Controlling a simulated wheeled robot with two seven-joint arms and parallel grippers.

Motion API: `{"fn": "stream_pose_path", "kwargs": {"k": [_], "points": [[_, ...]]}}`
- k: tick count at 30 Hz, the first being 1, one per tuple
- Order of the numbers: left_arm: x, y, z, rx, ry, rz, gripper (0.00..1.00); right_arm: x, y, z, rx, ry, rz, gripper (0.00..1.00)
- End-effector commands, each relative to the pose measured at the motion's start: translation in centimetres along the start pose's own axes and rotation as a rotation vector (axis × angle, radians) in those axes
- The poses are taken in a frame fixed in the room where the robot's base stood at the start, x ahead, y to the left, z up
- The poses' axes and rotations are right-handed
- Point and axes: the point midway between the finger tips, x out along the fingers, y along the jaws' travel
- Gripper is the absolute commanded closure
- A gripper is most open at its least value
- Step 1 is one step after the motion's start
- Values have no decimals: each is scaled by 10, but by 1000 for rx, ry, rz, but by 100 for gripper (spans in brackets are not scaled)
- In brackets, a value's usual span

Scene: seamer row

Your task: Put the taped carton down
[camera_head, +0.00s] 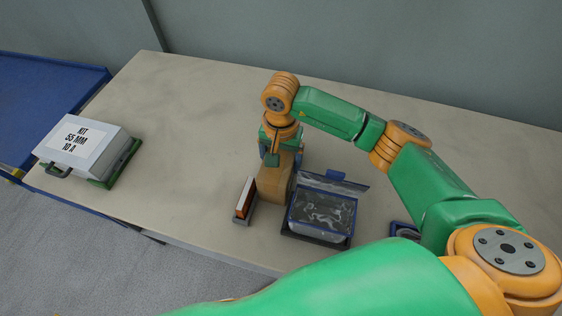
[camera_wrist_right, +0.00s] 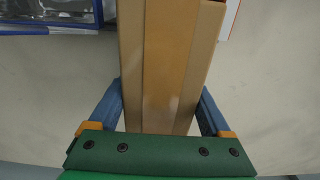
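In the head view my right gripper (camera_head: 278,150) points down over the carton's top. The carton is upright above the table, between an orange-and-white item and a blue box. I cannot tell whether its bottom touches the table. My left gripper is not in view.
The orange-and-white item (camera_head: 245,197) sits in a small grey holder close left of the carton. The open blue box (camera_head: 322,212) is close right. A white kit case (camera_head: 82,146) stands far left on the table (camera_head: 180,110). The table's middle left is clear.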

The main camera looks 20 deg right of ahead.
Motion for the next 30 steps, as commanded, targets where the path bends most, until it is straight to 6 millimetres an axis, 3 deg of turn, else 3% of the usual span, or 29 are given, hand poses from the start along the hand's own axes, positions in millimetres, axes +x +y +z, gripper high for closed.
{"fn": "stream_pose_path", "kwargs": {"k": [1, 6, 8, 16, 20, 26, 30], "points": [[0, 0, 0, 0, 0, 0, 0, 0, 0, 0, 0, 0, 0, 40], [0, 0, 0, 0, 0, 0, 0, 0, 0, 0, 0, 0, -1, 86], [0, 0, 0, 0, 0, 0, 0, 0, 0, 0, 0, 0, -1, 100], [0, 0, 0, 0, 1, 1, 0, -2, -1, 0, 0, 1, -2, 100], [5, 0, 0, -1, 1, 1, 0, -14, -1, -1, 1, 3, -5, 100], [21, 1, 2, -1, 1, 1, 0, -64, -2, -2, 0, 7, -8, 100], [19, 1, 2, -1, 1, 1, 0, -117, 0, -2, 2, 9, -5, 100]]}}
